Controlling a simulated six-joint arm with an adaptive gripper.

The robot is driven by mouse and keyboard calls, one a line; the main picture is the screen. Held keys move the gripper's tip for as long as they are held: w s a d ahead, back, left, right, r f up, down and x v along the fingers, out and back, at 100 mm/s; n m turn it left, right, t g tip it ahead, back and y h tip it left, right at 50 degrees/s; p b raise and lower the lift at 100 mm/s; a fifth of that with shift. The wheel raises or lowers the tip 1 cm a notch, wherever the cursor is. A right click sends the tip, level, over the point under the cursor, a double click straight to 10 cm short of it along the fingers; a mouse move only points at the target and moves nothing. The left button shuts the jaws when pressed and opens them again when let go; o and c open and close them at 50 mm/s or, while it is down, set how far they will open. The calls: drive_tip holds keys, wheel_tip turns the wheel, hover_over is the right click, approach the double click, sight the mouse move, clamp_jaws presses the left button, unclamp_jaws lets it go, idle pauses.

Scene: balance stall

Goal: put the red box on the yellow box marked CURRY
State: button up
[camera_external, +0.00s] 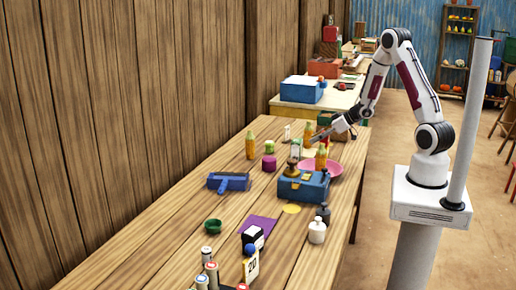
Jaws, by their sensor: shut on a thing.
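I cannot pick out the red box of the task for sure. I cannot read CURRY on anything.
The table's near left is bare.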

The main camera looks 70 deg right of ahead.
drive_tip(key=o, duration=1.1)
drive_tip(key=shift+o, duration=0.2)
drive_tip(key=v, duration=1.2)
drive_tip(key=shift+r, duration=0.1)
